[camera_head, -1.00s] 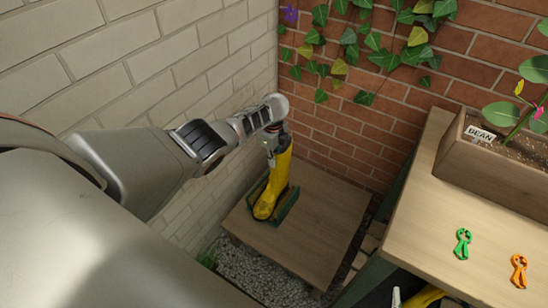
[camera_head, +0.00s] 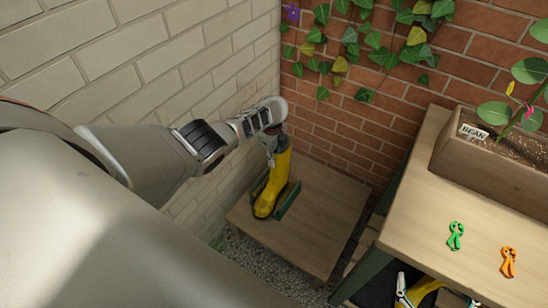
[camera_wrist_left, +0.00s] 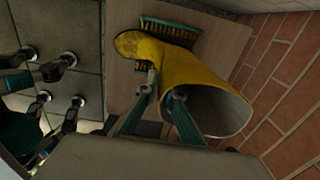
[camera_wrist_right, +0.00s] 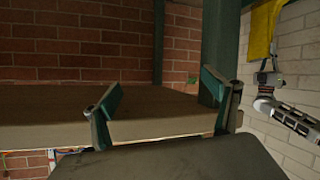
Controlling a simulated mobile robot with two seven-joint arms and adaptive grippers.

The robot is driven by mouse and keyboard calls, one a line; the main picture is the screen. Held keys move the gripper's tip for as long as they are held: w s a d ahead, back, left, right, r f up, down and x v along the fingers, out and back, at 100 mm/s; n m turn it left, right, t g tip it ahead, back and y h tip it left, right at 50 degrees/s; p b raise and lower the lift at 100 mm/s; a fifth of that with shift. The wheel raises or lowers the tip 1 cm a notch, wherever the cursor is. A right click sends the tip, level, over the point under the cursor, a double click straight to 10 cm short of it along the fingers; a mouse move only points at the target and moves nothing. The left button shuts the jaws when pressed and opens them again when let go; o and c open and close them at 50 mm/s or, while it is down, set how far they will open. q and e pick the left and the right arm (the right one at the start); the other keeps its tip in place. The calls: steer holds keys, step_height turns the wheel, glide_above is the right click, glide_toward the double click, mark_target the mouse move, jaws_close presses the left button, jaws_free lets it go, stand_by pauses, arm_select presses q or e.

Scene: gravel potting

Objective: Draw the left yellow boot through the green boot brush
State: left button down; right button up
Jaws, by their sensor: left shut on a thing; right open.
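The left yellow boot (camera_head: 276,180) stands about upright at the green boot brush (camera_head: 289,199), with its toe toward the viewer. Green parts of the brush show on both sides of the boot's foot. My left gripper (camera_head: 273,149) is shut on the boot's upper shaft. In the left wrist view the boot (camera_wrist_left: 180,68) lies past the fingers, with a bristled part of the brush (camera_wrist_left: 170,27) beyond it. Whether the sole touches the brush's base is hidden. My right gripper (camera_wrist_right: 162,90) is open and empty in the right wrist view, where the boot (camera_wrist_right: 262,30) shows at upper right.
The brush sits on a low wooden table (camera_head: 320,225) in the corner of two brick walls. A taller wooden bench (camera_head: 425,215) at right bears a planter (camera_head: 490,165), a green clip (camera_head: 455,236) and an orange clip (camera_head: 508,262). Another yellow object (camera_head: 422,292) shows below the bench.

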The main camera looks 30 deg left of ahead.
mark_target(446, 281)
arm_select(q)
steer(key=shift+s+a+p, duration=0.1)
steer(key=shift+s+p, duration=0.4)
steer(key=shift+s, duration=0.35)
arm_select(e)
steer(key=shift+t, duration=0.5)
steer(key=r, duration=0.1)
steer(key=w+r, duration=0.1)
steer(key=r, duration=0.3)
steer(key=shift+w+a, duration=0.2)
steer(key=shift+w, duration=0.15)
arm_select(q)
steer(key=shift+w+b, duration=0.4)
steer(key=shift+b, duration=0.1)
arm_select(e)
steer(key=shift+s+f, duration=0.2)
steer(key=shift+f, duration=0.5)
arm_select(q)
steer(key=shift+w+b, duration=3)
steer(key=shift+w, duration=0.25)
arm_select(e)
steer(key=s+f+g, duration=0.1)
steer(key=s+f, duration=0.2)
steer(key=f, duration=0.7)
steer(key=shift+f+g, duration=0.3)
steer(key=shift+f, duration=0.1)
